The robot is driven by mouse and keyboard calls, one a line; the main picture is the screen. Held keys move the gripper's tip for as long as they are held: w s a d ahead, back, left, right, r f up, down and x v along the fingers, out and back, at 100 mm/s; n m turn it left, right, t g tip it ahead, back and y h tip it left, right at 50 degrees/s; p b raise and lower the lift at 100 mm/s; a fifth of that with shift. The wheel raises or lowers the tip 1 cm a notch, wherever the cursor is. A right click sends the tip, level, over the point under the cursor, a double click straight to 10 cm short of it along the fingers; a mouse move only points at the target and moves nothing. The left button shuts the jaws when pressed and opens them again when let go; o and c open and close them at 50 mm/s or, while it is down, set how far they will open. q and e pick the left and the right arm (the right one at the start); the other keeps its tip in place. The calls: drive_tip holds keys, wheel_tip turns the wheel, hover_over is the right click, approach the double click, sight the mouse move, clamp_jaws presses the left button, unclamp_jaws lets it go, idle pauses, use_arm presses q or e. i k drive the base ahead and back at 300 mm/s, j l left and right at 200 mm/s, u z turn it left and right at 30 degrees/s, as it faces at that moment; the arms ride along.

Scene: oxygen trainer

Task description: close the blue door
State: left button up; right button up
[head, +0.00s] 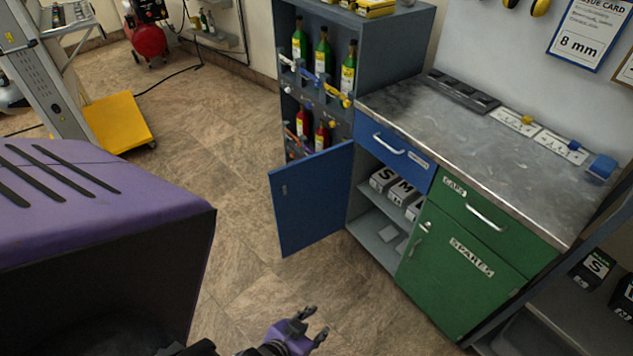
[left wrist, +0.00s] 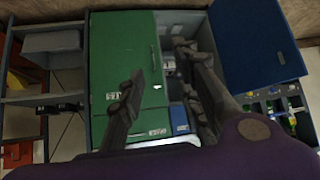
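The blue door (head: 311,199) stands wide open in the head view, swung out to the left from the workbench cabinet. Inside the open cabinet (head: 383,246) are shelves with several grey boxes. My left gripper (head: 318,323) is low in front of the bench, apart from the door, with its fingers spread and nothing between them. In the left wrist view, which looks upside down, the blue door (left wrist: 258,45) is at the upper right, and the left gripper (left wrist: 160,95) has its fingers well apart before the cabinet front. My right gripper is not in view.
A green drawer and green door (head: 462,262) are right of the open cabinet. A grey rack with bottles (head: 322,100) stands behind the blue door. A yellow cart (head: 118,122) is at the far left. The floor (head: 235,215) left of the door is clear.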

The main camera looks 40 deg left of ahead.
sight(314, 208)
drive_tip(key=k+z, duration=0.1)
drive_tip(key=z, duration=0.3)
drive_tip(key=k+z, duration=0.1)
drive_tip(key=z, duration=0.65)
drive_tip(key=k+j, duration=0.1)
drive_tip(key=j, duration=1.85)
drive_tip(key=k+j, duration=0.15)
drive_tip(key=j, duration=1.8)
drive_tip(key=k+j, duration=0.15)
drive_tip(key=j, duration=0.8)
